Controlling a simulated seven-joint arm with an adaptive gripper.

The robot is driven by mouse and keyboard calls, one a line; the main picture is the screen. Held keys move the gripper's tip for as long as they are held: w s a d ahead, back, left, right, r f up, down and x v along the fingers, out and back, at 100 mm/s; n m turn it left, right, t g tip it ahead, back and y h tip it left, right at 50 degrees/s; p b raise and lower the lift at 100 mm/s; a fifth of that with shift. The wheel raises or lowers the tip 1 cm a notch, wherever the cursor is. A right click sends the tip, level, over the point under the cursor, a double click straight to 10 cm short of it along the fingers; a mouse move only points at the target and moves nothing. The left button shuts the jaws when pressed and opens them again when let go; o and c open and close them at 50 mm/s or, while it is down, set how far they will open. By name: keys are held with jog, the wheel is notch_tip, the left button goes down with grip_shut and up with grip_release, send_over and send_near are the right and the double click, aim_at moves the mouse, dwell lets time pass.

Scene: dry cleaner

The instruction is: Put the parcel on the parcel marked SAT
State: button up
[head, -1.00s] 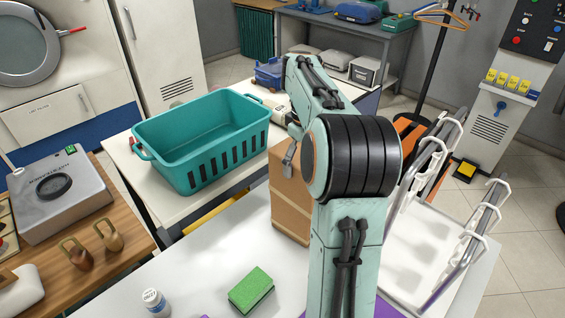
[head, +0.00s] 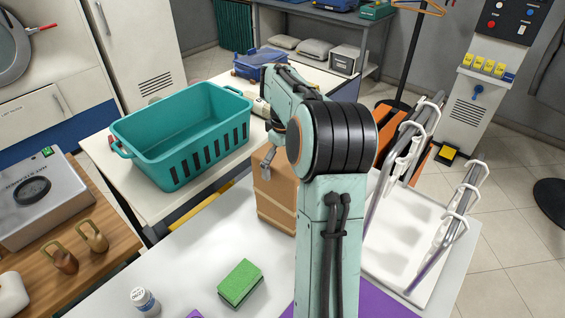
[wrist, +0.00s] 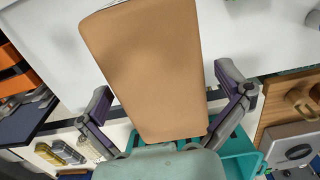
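A brown cardboard parcel (head: 275,198) stands on the white table, partly hidden behind my arm; a lighter tape band crosses it low down. In the wrist view a plain brown parcel face (wrist: 145,70) fills the middle. My gripper (wrist: 165,90) is open, with one finger on each side of this face and a visible gap at the fingertips. In the head view my gripper (head: 268,158) is at the parcel's upper left, mostly hidden by the arm. No SAT marking is readable, and I cannot tell whether the brown shape is one parcel or a stack.
A teal basket (head: 183,150) stands on a white table (head: 165,205) to the left. A white rack with metal rails (head: 400,245) stands right of my arm.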

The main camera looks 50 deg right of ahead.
notch_tip(320, 180, up, 12)
jog(key=a, duration=1)
jog(key=s+a+f, duration=0.5)
jog(key=s+a, duration=0.3)
jog(key=a, duration=0.3)
jog(key=s+a+f+n, duration=0.1)
jog(key=s+a+f, duration=0.5)
jog(key=s+a, duration=0.3)
jog(key=shift+s+a+y, duration=0.2)
jog(key=shift+a+y, duration=0.2)
jog(key=shift+a, duration=0.45)
